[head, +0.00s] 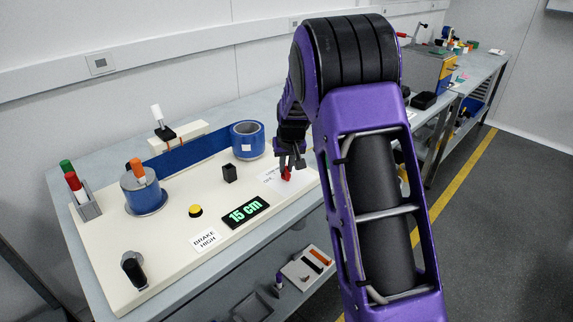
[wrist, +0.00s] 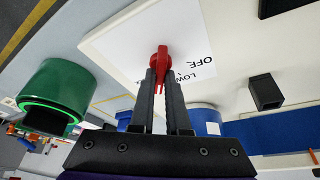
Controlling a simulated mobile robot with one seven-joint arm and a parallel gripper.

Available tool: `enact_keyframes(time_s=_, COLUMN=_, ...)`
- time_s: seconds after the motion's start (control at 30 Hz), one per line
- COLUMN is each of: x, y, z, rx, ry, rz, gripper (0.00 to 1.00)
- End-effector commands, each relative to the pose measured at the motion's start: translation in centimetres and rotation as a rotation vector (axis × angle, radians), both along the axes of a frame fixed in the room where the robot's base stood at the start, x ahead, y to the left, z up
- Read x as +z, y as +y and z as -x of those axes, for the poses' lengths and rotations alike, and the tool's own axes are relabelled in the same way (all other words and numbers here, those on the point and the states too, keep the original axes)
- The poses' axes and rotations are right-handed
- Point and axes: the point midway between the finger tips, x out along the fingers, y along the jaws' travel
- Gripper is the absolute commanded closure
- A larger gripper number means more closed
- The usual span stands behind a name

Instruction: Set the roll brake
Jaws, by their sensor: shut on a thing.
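The red brake knob (head: 286,173) is at the right end of the cream panel (head: 110,275), on a white label plate (head: 268,181). In the wrist view the knob (wrist: 160,60) is between my two fingertips, and the words OFF and LOW show beside it. My gripper (head: 290,162) points down and is shut on the knob; it also shows in the wrist view (wrist: 160,85). The rest of the dial's lettering is hidden or too small to read. A white card (head: 204,240) on the panel reads BRAKE HIGH. A display (head: 246,212) reads 15 cm in green.
A blue strip (head: 187,153) runs between a blue roll (head: 248,142) and a second roll (head: 141,195). A black block (head: 230,173), yellow button (head: 195,211), black-topped post (head: 134,270) and marker holder (head: 88,206) stand on the panel. A green cylinder (wrist: 50,90) is near my gripper.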

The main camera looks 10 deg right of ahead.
Motion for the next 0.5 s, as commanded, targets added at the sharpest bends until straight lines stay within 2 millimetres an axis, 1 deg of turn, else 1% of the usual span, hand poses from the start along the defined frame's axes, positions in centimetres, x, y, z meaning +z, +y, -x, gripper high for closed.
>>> enact_keyframes(time_s=0.03, x=0.23, y=0.19, z=-0.01, rx=-0.034, ry=0.000, rz=0.003, gripper=1.00)
enact_keyframes(time_s=0.3, x=0.23, y=0.28, z=-0.06, rx=-0.249, ry=-0.001, rz=0.003, gripper=1.00)
enact_keyframes(time_s=0.5, x=0.15, y=0.31, z=-0.05, rx=-0.376, ry=0.000, rz=0.002, gripper=1.00)
